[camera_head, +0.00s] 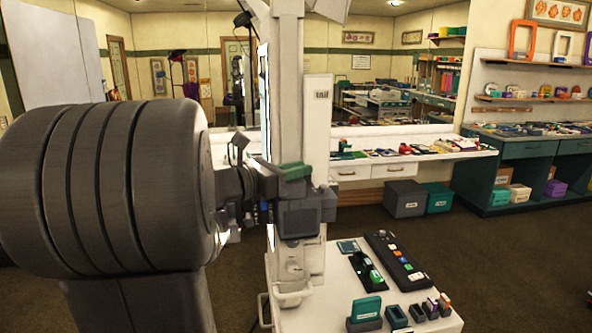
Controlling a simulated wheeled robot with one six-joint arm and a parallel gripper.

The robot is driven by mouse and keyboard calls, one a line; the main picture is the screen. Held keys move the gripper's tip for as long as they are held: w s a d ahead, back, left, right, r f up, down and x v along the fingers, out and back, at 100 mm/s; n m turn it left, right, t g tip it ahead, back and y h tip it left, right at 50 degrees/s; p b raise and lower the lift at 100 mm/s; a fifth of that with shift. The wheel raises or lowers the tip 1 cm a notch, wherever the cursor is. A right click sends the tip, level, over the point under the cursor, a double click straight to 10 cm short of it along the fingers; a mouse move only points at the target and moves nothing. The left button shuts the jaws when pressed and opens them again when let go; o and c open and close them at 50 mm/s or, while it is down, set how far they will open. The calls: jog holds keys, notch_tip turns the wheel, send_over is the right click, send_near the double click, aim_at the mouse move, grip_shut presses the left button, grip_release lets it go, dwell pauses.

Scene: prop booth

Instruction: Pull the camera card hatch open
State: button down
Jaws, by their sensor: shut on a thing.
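The camera (300,218) is a dark grey box with a darker square panel, mounted on the front of a tall white column. A green part (293,170) sits above its top left. My gripper (266,190) reaches in from the left, against the camera's upper left side, and is shut. My dark arm fills the left of the view. The fingertips and the camera card hatch are small and partly covered by my wrist, so how far the hatch stands open cannot be told.
Below the camera, a white stand (330,285) holds a black button panel (396,262), a green block in a dark holder (366,312) and several small items. A white counter (440,155) and a teal cabinet (510,170) stand behind. Carpet is free on the right.

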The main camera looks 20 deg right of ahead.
aim_at(299, 183)
jog(key=shift+f+b, duration=0.1)
jog(key=shift+b, duration=0.2)
